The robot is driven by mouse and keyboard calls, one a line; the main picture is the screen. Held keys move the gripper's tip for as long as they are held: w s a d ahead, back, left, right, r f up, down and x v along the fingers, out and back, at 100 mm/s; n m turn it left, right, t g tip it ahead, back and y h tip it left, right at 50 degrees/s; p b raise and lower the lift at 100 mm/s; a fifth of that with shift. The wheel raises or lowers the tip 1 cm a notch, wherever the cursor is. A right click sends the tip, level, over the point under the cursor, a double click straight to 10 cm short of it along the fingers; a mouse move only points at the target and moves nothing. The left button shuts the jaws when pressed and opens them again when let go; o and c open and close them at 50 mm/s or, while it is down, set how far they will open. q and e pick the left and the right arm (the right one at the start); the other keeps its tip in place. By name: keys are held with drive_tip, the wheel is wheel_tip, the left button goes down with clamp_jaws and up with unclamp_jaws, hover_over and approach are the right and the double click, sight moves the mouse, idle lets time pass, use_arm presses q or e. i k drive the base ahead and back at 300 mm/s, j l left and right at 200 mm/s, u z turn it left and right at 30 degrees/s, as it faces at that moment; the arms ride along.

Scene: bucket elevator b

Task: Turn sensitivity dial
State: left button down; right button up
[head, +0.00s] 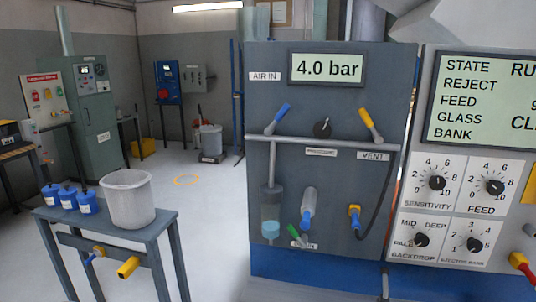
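The sensitivity dial (437,183) is a black round knob on a white scale plate marked 0 to 10, on the grey control panel at the right. It is the upper left one of a group of dials, with the label SENSITIVITY below it. Its pointer is too small to read surely. Nothing covers the dial. Neither of my grippers shows in the head view.
The feed dial (494,187) is to its right; the backdrop dial (421,240) and ejector bank dial (473,244) are below. A display (484,100) is above. Left of it stands an air panel (390,82) reading 4.0 bar. A table (165,219) holds a bucket (128,199).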

sight(437, 183)
drive_tip(key=z, duration=1.4)
